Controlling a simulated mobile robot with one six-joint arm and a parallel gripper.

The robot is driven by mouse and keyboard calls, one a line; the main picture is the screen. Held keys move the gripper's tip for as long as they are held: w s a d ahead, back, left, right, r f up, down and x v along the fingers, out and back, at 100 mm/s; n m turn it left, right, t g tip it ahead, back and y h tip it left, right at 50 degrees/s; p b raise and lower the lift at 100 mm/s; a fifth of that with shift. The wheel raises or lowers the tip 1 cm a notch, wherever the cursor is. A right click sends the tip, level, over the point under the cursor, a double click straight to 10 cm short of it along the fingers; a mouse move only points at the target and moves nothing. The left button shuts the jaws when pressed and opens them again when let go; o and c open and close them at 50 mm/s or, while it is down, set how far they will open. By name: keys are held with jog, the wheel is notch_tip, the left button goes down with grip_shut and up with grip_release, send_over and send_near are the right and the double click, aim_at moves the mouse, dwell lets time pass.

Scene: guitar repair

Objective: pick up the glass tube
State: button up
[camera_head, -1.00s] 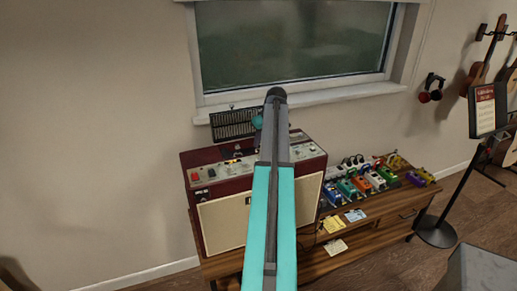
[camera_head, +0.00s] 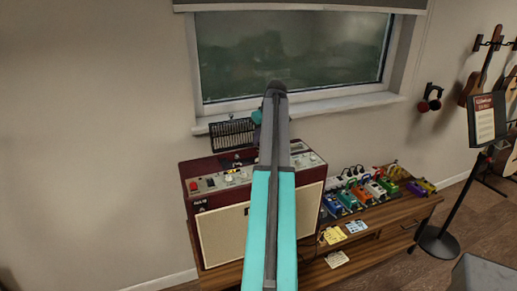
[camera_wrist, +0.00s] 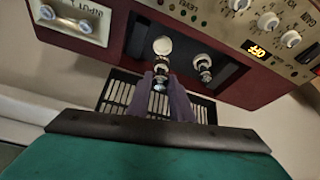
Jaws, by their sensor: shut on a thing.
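In the wrist view my gripper (camera_wrist: 163,82) has its fingers together, with a glass tube (camera_wrist: 162,47) at their tips. The tube has a pale round top and a narrower metallic lower part, and the fingers are shut on it. A second, similar tube (camera_wrist: 204,66) stands apart to the right, in the dark recess of the red amplifier. I cannot tell whether the held tube is clear of its socket. In the head view my arm hides the fingertips and the tubes.
The red amplifier (camera_head: 222,228) stands on a wooden cabinet (camera_head: 385,228) below the window. A black slotted panel (camera_head: 232,134) is behind it. Several coloured pedals (camera_head: 358,194) and paper notes lie to its right. A music stand (camera_head: 487,120) is at the far right.

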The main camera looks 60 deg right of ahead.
jog(key=shift+r+b, duration=0.35)
jog(key=shift+r, duration=1.65)
jog(key=shift+w+a, duration=0.2)
jog(key=w+a+f+n, duration=0.1)
jog(key=w+a, duration=0.5)
jog(key=a, duration=0.5)
jog(key=w+a+f+y, duration=0.1)
jog(key=w+a, duration=0.5)
jog(key=a, duration=0.5)
jog(key=w+a+f+n, duration=0.1)
jog(key=w+a, duration=0.5)
jog(key=a, duration=0.5)
jog(key=a+f+n, duration=0.1)
jog(key=a, duration=1.7)
jog(key=a+f+n, duration=0.1)
jog(key=a+f, duration=0.1)
jog(key=a, duration=1.6)
jog(key=shift+s+a+f+y, duration=0.3)
jog(key=shift+s+y, duration=0.05)
jog(key=shift+y, duration=0.05)
